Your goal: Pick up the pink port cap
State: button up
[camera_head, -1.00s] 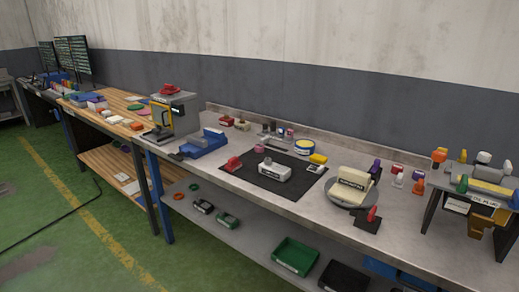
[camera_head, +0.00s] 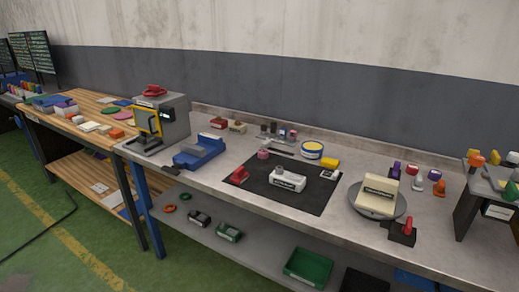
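A small round pink piece (camera_head: 263,154), which looks like the pink port cap, sits at the back left edge of the black mat (camera_head: 250,194) on the grey workbench. A red piece (camera_head: 240,174) is in front and to the left of it, and a light grey labelled block (camera_head: 288,179) is to its right. My gripper is not in view.
A grey turntable (camera_head: 365,206) bears a cream block. A blue fixture (camera_head: 199,151) and a grey press (camera_head: 172,118) stand to the left. Green floor is clear in front.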

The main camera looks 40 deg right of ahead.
aim_at(263, 154)
jog(key=i, duration=1.1)
jog(key=u, duration=0.4)
